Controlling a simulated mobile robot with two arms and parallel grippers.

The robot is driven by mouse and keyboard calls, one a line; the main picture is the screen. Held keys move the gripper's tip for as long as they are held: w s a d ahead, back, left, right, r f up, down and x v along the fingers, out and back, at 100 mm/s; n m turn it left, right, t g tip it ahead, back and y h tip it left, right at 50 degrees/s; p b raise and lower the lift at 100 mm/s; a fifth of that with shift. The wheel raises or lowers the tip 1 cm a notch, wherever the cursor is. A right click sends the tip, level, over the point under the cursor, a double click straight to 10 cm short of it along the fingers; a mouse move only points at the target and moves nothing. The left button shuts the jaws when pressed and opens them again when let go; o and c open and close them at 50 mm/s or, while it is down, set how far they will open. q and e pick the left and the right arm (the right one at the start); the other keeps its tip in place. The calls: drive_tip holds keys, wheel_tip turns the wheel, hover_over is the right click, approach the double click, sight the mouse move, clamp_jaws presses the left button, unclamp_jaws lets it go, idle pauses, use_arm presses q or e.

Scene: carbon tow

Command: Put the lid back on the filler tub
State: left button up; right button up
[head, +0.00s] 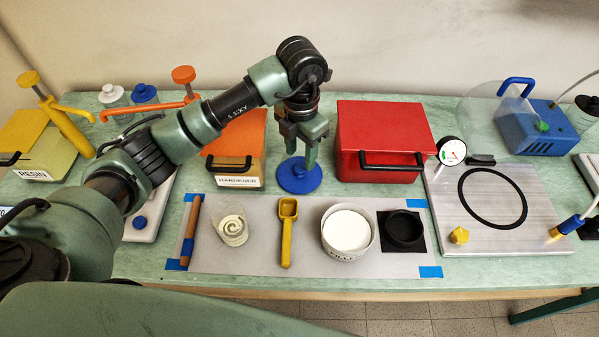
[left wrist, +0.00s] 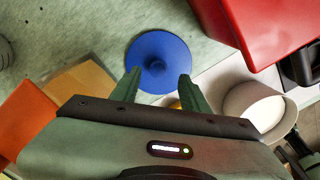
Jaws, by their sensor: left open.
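The blue lid (head: 299,177), a round disc with a knob, lies on the green bench between the orange and red boxes. The filler tub (head: 348,232), a pale round tub with its top open and white filler showing, stands on the grey mat to the lid's front right. My left gripper (head: 301,157) points down over the lid, open and empty. In the left wrist view the lid (left wrist: 158,58) shows just beyond the two spread fingertips, with its knob between their lines. The tub (left wrist: 257,108) is at the right there. My right gripper is not in view.
On the mat (head: 300,263) are a mixing cup (head: 232,230), a yellow scoop (head: 287,232) and a black dish (head: 403,230). The red box (head: 383,140) stands close to the lid's right, the orange hardener box (head: 236,150) to its left. A metal plate (head: 490,240) lies further right.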

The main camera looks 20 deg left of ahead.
sight(299, 168)
use_arm(q)
drive_tip(key=shift+f, duration=0.25)
wheel_tip(299, 168, down, 4)
drive_tip(key=shift+a+r+p, duration=0.1)
drive_tip(key=shift+r+p, duration=0.1)
drive_tip(key=shift+p, duration=0.75)
drive_tip(key=shift+f, duration=0.55)
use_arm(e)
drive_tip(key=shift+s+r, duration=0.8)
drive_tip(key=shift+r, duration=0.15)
use_arm(q)
clamp_jaws()
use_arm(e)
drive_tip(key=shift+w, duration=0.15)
